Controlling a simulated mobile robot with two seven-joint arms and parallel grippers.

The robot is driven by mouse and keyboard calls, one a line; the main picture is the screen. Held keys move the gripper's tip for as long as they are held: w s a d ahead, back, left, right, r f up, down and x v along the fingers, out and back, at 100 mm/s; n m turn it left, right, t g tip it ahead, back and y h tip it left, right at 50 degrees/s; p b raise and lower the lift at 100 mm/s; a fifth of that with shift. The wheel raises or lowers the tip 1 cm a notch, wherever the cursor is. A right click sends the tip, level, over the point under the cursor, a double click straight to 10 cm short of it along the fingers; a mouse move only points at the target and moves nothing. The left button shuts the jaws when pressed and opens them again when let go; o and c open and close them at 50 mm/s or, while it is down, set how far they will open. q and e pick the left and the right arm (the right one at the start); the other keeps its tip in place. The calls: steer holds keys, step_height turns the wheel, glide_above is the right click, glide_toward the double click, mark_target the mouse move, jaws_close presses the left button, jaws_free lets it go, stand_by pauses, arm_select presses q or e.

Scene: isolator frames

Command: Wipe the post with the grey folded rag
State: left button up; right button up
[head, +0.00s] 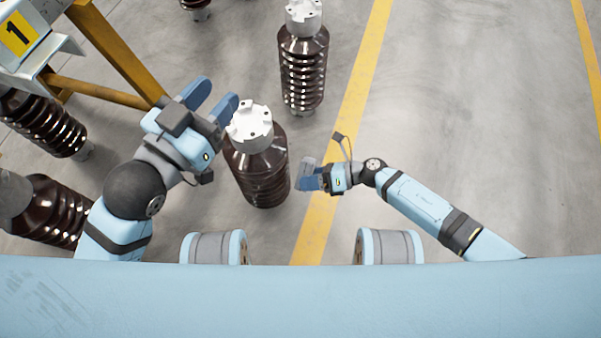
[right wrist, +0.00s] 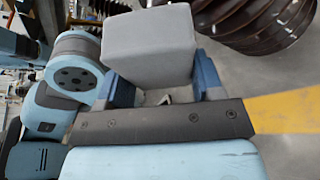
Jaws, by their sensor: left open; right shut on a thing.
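The nearest post (head: 262,178) is a dark brown ribbed insulator with a white metal cap (head: 250,128), upright on the floor between my grippers. My left gripper (head: 209,101) is open and empty, its fingers at the upper left of the cap; I cannot tell the gap. My right gripper (head: 314,180) is to the right of the post, apart from it in the head view. It is shut on the grey folded rag (right wrist: 150,48), which looks like a thick block in the right wrist view. The rag's (head: 307,166) lower part is hidden by the fingers.
Another post (head: 303,70) stands behind, by the yellow floor line (head: 352,100). The floor at the right is clear.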

steer(key=shift+s+d, duration=0.15)
steer(key=shift+d, duration=0.2)
steer(key=shift+d, duration=0.15)
steer(key=shift+s+d, duration=0.25)
steer(key=shift+d, duration=0.4)
steer(key=shift+s+d, duration=0.2)
steer(key=shift+d, duration=0.45)
